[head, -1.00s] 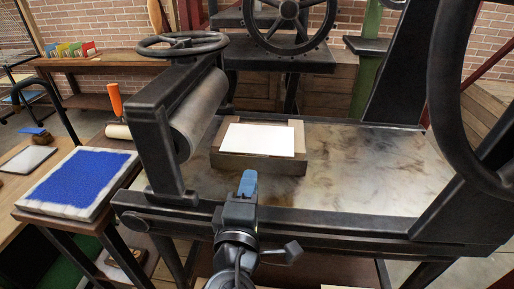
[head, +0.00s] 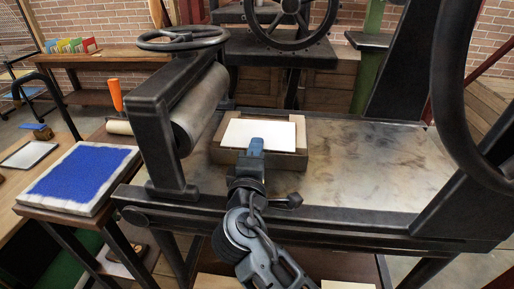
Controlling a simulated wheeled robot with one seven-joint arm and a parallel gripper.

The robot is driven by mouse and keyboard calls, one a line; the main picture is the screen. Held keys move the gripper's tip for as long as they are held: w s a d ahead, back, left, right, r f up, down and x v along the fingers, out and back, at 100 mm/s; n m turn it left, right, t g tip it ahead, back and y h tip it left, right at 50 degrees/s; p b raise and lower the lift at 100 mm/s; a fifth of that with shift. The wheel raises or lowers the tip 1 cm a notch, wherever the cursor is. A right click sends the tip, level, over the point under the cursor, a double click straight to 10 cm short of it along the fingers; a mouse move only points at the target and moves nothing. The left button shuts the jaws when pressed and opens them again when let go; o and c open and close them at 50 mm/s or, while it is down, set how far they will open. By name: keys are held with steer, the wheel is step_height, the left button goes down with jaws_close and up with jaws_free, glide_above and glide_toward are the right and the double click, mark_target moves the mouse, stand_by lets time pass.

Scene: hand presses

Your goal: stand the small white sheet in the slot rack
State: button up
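The small white sheet (head: 274,131) lies flat on top of a brown block or shallow frame (head: 291,161) on the metal press bed. My gripper (head: 256,147) is at the sheet's near edge, with its blue fingertip overlapping the sheet in the picture. I cannot tell whether it touches the sheet, or how far its fingers are apart. A rack with several coloured upright pieces (head: 71,46), which looks like the slot rack, stands on the wooden bench at the far left.
The press roller (head: 201,108) and its black frame (head: 160,135) stand just left of the sheet. A large handwheel (head: 452,100) is at the right. A blue inked slab (head: 82,174) and an orange-handled roller (head: 116,97) are at the left. The press bed (head: 375,165) is clear on the right.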

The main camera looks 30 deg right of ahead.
jaws_close()
stand_by(0.3)
step_height(320, 180, up, 3)
steer(key=shift+f+p, duration=0.1)
steer(key=shift+p, duration=1.1)
steer(key=shift+s+a, duration=0.1)
steer(key=r+p+v, duration=0.3)
steer(key=v, duration=1.8)
steer(key=shift+s+a, duration=0.25)
steer(key=shift+s, duration=0.1)
